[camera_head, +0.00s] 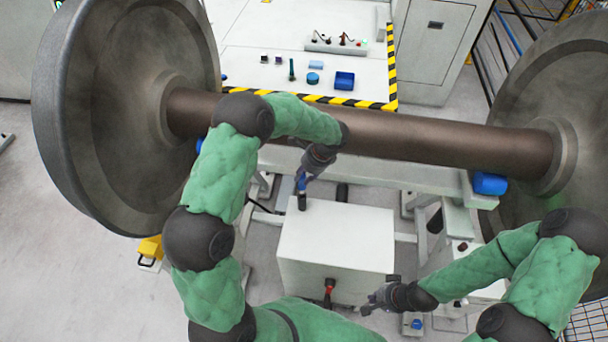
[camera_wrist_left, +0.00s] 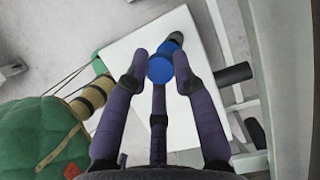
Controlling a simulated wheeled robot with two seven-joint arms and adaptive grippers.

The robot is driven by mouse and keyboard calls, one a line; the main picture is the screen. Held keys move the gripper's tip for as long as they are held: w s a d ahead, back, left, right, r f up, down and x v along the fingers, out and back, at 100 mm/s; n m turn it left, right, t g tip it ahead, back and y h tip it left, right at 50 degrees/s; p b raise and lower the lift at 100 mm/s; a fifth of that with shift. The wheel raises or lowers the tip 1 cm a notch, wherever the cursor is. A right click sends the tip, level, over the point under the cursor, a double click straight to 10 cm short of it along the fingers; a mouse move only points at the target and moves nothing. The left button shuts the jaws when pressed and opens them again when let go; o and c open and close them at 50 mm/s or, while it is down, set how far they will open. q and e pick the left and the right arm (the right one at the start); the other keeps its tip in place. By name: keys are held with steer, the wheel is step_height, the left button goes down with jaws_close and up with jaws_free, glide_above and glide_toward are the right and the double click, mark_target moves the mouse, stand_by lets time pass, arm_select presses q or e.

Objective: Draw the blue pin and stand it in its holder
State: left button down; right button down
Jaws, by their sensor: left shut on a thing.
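My left gripper (camera_head: 305,178) has reached down past the near side of the axle, above the white box (camera_head: 345,235). It is shut on the blue pin (camera_head: 301,184), whose round blue end (camera_wrist_left: 159,70) shows between the fingers in the left wrist view. A short black cylinder (camera_head: 302,203) is at the pin's lower end on the box top; I cannot tell how far the pin sits in it. I cannot tell which item is the holder. My right gripper (camera_head: 374,302) is beside the box's front right, away from the pin; its jaws are unclear.
A dark cylinder (camera_head: 342,192) projects beside the box, right of the pin. A red-handled part (camera_head: 329,287) is on the box front. A blue bin (camera_head: 344,81) stands on the far table.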

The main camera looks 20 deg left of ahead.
arm_select(q)
steer(key=c, duration=0.9)
jaws_free()
steer(key=shift+c, duration=0.2)
steer(key=v, duration=1.2)
